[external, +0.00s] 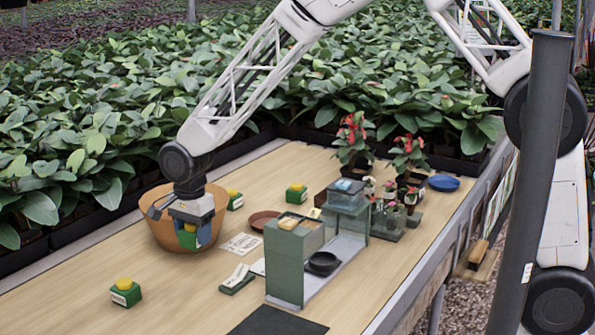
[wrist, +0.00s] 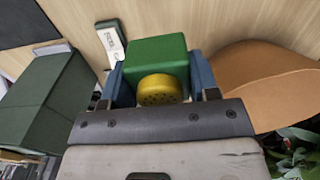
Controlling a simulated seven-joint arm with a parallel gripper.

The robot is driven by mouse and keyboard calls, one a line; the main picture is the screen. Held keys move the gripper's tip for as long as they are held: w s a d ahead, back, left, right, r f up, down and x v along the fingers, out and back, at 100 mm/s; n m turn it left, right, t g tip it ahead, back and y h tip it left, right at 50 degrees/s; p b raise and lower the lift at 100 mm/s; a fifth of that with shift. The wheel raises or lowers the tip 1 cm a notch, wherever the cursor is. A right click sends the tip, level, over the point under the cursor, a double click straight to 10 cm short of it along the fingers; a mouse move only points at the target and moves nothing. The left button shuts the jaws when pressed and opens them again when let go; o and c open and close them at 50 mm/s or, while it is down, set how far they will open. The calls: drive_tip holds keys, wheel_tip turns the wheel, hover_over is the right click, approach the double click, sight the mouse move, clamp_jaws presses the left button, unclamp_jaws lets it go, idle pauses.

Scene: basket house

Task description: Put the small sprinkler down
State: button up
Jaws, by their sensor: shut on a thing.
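My gripper (external: 190,232) is shut on the small sprinkler, a green block (wrist: 158,55) with a yellow perforated head (wrist: 160,90). In the wrist view the block sits between the two blue fingers of my gripper (wrist: 159,68). In the external view the sprinkler (external: 187,238) is mostly hidden by the fingers and overlaps the front of a round terracotta-coloured basket (external: 164,236). The basket also shows in the wrist view (wrist: 258,85), beside the held block. I cannot tell how high the block is above the table.
Similar green blocks with yellow tops stand on the table at the front left (external: 125,293), behind the basket (external: 235,201) and near the middle (external: 296,194). A brown saucer (external: 263,220) and a green-grey stand (external: 285,262) lie to the right.

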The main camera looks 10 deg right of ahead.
wheel_tip(320, 180, up, 7)
drive_tip(key=shift+r, duration=0.2)
drive_tip(key=shift+w+r, duration=0.1)
drive_tip(key=shift+r, duration=0.2)
drive_tip(key=shift+w+a+m, duration=0.4)
drive_tip(key=shift+w+a, duration=0.05)
drive_tip(key=shift+w, duration=0.35)
drive_tip(key=w+a+m, duration=0.3)
drive_tip(key=w+m, duration=0.1)
drive_tip(key=w, duration=0.6)
drive_tip(key=w+a+m, duration=0.2)
drive_tip(key=w+m, duration=0.3)
drive_tip(key=w, duration=0.5)
drive_tip(key=shift+w+a+f, duration=0.1)
drive_tip(key=shift+f, duration=1.2)
drive_tip(key=shift+w+a+f, duration=0.1)
drive_tip(key=shift+f, duration=1.15)
drive_tip(key=shift+f, duration=0.1)
drive_tip(key=shift+f, duration=3.05)
